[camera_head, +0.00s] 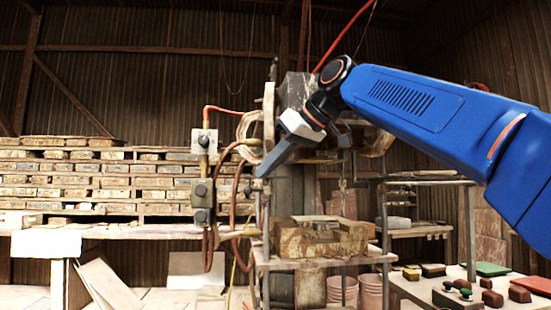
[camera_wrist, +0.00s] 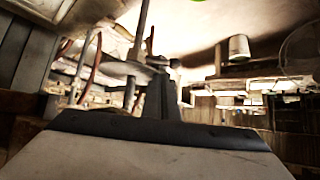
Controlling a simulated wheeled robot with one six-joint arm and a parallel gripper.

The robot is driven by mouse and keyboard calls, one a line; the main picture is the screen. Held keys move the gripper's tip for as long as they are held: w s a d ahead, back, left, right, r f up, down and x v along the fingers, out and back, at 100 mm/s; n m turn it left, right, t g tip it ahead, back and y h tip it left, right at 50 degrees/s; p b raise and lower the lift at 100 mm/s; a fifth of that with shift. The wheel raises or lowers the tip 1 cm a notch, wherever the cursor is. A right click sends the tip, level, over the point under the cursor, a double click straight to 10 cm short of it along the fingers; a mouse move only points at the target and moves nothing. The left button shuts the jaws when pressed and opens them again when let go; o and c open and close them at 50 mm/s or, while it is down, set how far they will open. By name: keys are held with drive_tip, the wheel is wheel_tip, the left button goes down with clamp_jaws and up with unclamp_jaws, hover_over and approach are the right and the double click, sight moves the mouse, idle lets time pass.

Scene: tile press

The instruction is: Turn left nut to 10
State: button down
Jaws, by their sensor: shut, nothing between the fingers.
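The tile press (camera_head: 290,170) stands in the middle of the head view, with a worn block-shaped mould (camera_head: 320,238) on its shelf. My gripper (camera_head: 260,172) is in front of the upper left part of the press, pointing down and to the left. Its fingers are together and hold nothing; they also show closed in the wrist view (camera_wrist: 160,97). A slim rod (camera_wrist: 141,28) rises just beyond the fingertips in the wrist view. I cannot make out the left nut or any number scale; my gripper and arm cover part of the press.
Control boxes (camera_head: 203,142) with hoses hang left of my gripper. Stacked tiles (camera_head: 70,180) fill racks at the back left. A white table (camera_head: 405,285) at the lower right bears several small blocks and a green tray (camera_head: 490,269). Reddish buckets (camera_head: 342,290) stand under the press.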

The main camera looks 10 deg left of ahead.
sight(256, 190)
drive_tip(key=shift+x, duration=2.15)
drive_tip(key=shift+d, duration=0.1)
drive_tip(key=shift+s+d+f, duration=0.1)
drive_tip(key=shift+d+f, duration=0.05)
drive_tip(key=shift+d, duration=0.25)
drive_tip(key=shift+s+d+f, duration=0.15)
drive_tip(key=shift+d, duration=0.2)
